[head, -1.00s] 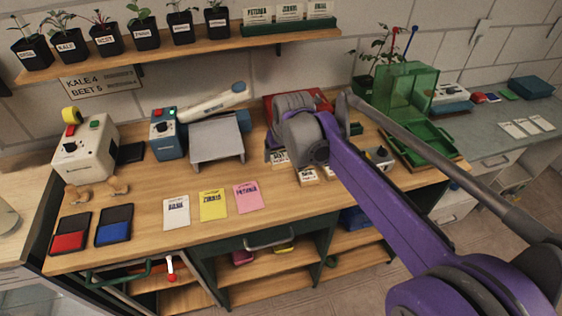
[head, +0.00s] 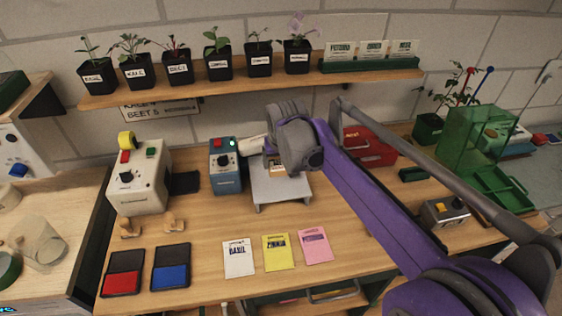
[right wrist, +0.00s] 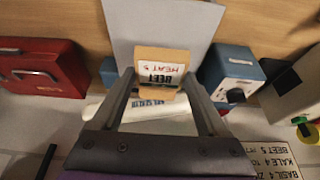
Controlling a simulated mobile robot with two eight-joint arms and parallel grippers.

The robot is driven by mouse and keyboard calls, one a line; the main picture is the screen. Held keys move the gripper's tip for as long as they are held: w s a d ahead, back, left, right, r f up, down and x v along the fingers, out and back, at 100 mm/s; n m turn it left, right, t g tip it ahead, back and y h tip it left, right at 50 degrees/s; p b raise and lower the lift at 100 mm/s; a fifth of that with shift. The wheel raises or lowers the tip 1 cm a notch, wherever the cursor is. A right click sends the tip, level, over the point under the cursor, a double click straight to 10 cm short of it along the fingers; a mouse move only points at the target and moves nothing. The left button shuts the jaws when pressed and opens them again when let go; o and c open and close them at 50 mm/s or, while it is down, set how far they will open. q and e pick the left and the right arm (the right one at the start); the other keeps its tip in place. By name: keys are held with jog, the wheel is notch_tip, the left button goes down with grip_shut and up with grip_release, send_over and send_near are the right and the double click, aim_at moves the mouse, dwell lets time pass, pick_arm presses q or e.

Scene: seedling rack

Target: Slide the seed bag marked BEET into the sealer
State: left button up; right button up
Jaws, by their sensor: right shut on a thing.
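The tan seed bag marked BEET (right wrist: 160,70) is upright between the fingers of my right gripper (right wrist: 160,80), which is shut on it. In the head view a small part of the bag (head: 276,171) shows under my wrist, over the grey stand (head: 281,192); my wrist hides the fingertips. The sealer is a blue box (head: 226,170) with a knob and a lit green lamp, and a pale bar (head: 252,146). In the right wrist view the bar (right wrist: 150,106) lies close by the bag; I cannot tell whether they touch. My left gripper is out of view.
A cream machine (head: 142,180) with yellow tape stands left of the sealer. A red box (head: 368,148) is to the right. Red (head: 123,282) and blue (head: 170,276) ink pads and several packets, one yellow (head: 278,253), lie in front. Potted seedlings line the shelf above.

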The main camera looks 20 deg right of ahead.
aim_at(279, 180)
jog(key=shift+s+d+f+b, duration=0.15)
jog(key=shift+f+b, duration=0.15)
jog(key=shift+f, duration=0.7)
jog(key=shift+b+x, duration=1.35)
jog(key=shift+x, duration=0.7)
jog(key=shift+w+f, duration=0.35)
jog(key=shift+w, duration=0.1)
jog(key=shift+w+d+r, duration=0.15)
jog(key=shift+w+d, duration=0.1)
jog(key=shift+w, duration=0.4)
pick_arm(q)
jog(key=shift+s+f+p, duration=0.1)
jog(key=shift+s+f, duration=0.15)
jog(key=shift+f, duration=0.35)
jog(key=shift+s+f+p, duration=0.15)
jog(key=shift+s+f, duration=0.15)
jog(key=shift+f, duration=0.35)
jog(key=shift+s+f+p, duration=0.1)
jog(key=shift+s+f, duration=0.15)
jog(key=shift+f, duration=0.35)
pick_arm(e)
jog(key=shift+w+d, duration=0.2)
jog(key=shift+w, duration=0.75)
jog(key=shift+w+d, duration=0.25)
jog(key=shift+w, duration=0.7)
jog(key=o, duration=1.2)
jog(key=shift+o, duration=0.2)
